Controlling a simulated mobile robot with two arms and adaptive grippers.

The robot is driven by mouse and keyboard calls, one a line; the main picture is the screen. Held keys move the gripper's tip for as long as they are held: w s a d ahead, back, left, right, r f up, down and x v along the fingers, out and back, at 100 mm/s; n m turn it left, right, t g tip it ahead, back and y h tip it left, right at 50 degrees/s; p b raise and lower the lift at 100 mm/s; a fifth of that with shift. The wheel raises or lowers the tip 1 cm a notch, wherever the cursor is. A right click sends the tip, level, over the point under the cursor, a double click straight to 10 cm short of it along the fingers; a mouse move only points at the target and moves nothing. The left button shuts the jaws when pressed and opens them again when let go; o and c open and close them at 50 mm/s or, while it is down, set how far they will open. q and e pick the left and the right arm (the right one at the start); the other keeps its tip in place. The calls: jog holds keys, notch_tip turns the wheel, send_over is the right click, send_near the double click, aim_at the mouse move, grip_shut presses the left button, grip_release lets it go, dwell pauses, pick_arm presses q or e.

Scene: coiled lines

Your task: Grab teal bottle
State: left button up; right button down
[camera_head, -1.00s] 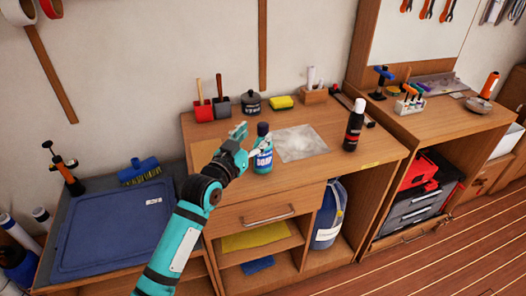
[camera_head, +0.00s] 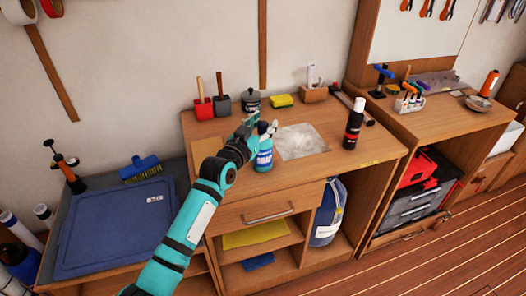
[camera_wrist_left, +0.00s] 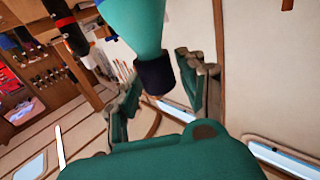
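The teal bottle (camera_head: 264,154) stands upright on the wooden workbench (camera_head: 330,165), with a dark cap and a white-lettered label. My left gripper (camera_head: 262,126) is at the bottle's upper part, partly behind it in the head view. In the left wrist view the bottle (camera_wrist_left: 140,28) appears cap-down in the picture. Its dark cap (camera_wrist_left: 156,77) lies between the two spread fingers of the left gripper (camera_wrist_left: 158,80). Narrow gaps show beside the cap, so the gripper looks open around the bottle, not closed on it. My right gripper is in neither view.
A black bottle (camera_head: 353,125) stands to the right on the bench. A dark pot (camera_head: 251,101), a yellow sponge (camera_head: 281,101) and a red scoop (camera_head: 203,109) stand along the back. A pale sheet (camera_head: 302,142) lies right of the teal bottle.

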pick_arm(q)
grip_shut()
dwell(0.4)
jog(key=shift+r, duration=0.15)
